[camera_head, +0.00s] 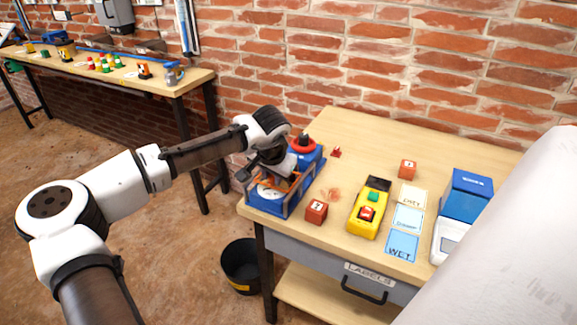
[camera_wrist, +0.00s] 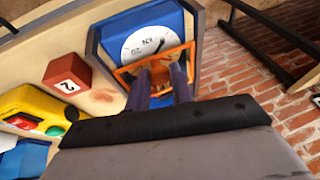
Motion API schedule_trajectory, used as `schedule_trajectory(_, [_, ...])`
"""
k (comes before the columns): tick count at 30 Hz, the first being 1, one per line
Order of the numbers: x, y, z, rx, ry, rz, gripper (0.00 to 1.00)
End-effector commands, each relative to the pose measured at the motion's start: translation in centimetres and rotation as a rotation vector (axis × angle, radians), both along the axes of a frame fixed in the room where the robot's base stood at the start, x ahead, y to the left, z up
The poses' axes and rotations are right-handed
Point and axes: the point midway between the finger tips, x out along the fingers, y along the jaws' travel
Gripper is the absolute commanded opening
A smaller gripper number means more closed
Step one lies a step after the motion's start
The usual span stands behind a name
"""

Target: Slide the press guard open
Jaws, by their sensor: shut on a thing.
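The press (camera_head: 266,204) is a blue machine at the left end of the near table, with a round white dial marked KN and a red part at its back. Its guard (camera_wrist: 178,49) is an orange frame in front of the dial. My gripper (camera_head: 268,172) is over the press from the left. In the wrist view, the two dark fingers of my gripper (camera_wrist: 160,72) reach the lower part of the orange frame and are shut on it. The exact contact is partly hidden by the fingers. The dial (camera_wrist: 150,44) shows beyond the frame.
A red numbered cube (camera_head: 316,211) stands close right of the press. Further right are a yellow control box (camera_head: 369,212), another red cube (camera_head: 407,169), labelled cards (camera_head: 408,218) and a blue-and-white device (camera_head: 464,205). A black bucket (camera_head: 241,268) stands below; a brick wall (camera_head: 400,60) is behind.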

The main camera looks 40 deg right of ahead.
Motion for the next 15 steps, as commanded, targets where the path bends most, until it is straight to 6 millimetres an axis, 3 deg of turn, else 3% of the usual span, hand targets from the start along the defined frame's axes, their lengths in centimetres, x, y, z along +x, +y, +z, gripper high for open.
schedule_trajectory(15, [-0.4, 1.9, 0.1, 0.001, -0.003, 0.005, 0.03])
